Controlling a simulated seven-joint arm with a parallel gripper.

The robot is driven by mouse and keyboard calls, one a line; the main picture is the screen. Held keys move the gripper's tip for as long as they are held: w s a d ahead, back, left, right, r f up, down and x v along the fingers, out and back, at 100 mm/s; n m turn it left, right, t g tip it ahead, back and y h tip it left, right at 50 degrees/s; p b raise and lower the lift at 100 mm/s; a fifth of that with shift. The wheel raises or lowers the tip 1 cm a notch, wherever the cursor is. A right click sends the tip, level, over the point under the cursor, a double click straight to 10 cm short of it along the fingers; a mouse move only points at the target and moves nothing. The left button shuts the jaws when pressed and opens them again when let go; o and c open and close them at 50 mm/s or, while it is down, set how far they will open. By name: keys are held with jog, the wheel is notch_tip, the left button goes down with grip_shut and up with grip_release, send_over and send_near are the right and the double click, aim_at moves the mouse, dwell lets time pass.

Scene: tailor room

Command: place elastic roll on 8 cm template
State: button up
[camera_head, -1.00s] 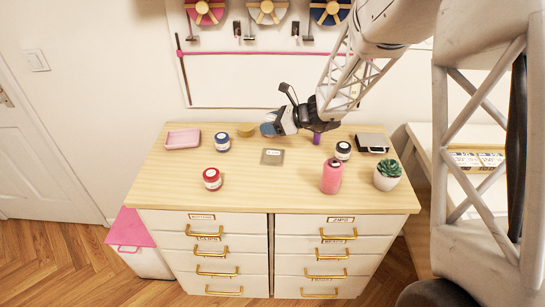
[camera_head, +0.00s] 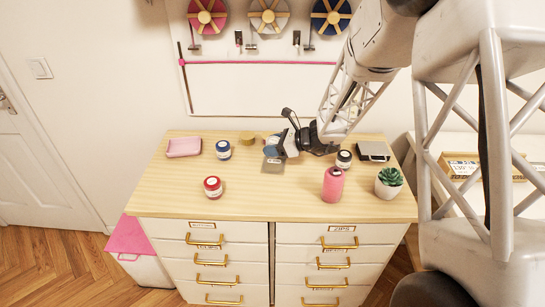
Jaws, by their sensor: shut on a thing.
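The template (camera_head: 271,169) is a small grey square plate with a light label, lying flat on the dresser top. My gripper (camera_head: 273,149) is low over its back part and hides much of it. It is shut on a small blue rounded thing (camera_head: 270,147), which appears to be the elastic roll. The roll is partly hidden by the jaws. I cannot tell whether it touches the template.
Behind left are a tan round block (camera_head: 248,138), a blue-labelled jar (camera_head: 223,149) and a pink tray (camera_head: 184,147). A red jar (camera_head: 213,187) stands front left. A pink bottle (camera_head: 333,184), dark jar (camera_head: 344,159), plant (camera_head: 388,182) and black box (camera_head: 373,151) stand right.

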aim_at(272, 164)
jog(key=shift+f, duration=0.45)
jog(key=shift+f, duration=1.85)
jog(key=shift+f, duration=0.15)
jog(key=o, duration=1)
jog(key=shift+d+r, duration=0.1)
jog(key=shift+r, duration=0.1)
jog(key=shift+v, duration=5.9)
